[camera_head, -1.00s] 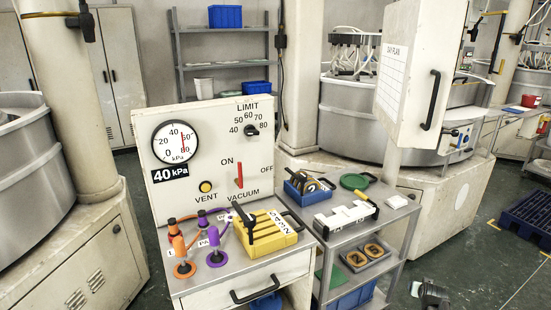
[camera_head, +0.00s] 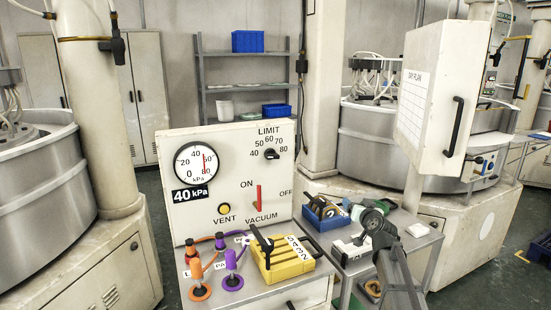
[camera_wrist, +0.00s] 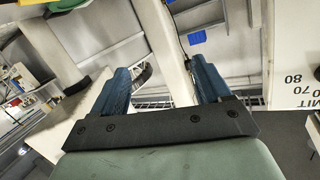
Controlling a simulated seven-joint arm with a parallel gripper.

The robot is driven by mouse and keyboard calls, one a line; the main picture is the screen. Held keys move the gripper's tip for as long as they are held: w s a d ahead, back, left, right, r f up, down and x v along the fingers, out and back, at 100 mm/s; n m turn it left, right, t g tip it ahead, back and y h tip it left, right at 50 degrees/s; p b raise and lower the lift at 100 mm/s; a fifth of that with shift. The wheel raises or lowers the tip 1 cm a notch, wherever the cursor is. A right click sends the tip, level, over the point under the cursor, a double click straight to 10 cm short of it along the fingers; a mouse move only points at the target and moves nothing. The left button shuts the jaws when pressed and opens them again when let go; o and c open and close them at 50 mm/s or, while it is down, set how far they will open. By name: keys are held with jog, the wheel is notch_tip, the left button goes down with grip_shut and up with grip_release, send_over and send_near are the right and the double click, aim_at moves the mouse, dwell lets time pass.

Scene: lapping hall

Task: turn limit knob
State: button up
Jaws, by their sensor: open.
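The limit knob (camera_head: 271,154) is a small black knob at the upper right of the white control panel (camera_head: 232,182). Numbers from 40 to 80 arc above it; its exact setting is too small to tell. My gripper (camera_head: 354,209) is to the right of the panel, lower than the knob and apart from it, above the side cart. In the wrist view my gripper (camera_wrist: 160,66) has its two blue fingers spread with nothing between them. Part of the LIMIT lettering on the panel (camera_wrist: 296,88) shows at that view's right edge; the knob is not visible there.
The panel also carries a round gauge (camera_head: 196,163), a red vacuum lever (camera_head: 258,197) and a yellow vent button (camera_head: 224,208). Below stand orange and purple fittings and a yellow block (camera_head: 285,262). A white cabinet (camera_head: 432,90) hangs at the right.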

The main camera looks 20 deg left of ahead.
aim_at(274, 156)
jog(key=s+a+r+n+g+y, duration=0.1)
jog(key=s+a+r+n+y, duration=0.15)
jog(key=s+a+r, duration=0.65)
jog(key=s+a+r+n+g+y, duration=0.1)
jog(key=s+a+r+n+y, duration=0.1)
jog(key=s+a+r+y, duration=0.65)
jog(key=w+a+h, duration=0.1)
jog(key=w+a, duration=0.3)
jog(key=w+a+f+h, duration=0.1)
jog(key=w+a+h, duration=0.1)
jog(key=w+a, duration=0.1)
jog(key=w+a+f+h, duration=0.1)
jog(key=w+a, duration=0.3)
jog(key=w, duration=0.2)
jog(key=shift+a+h, duration=0.3)
jog(key=shift+h, duration=0.1)
jog(key=c, duration=1)
jog(key=shift+c, duration=0.2)
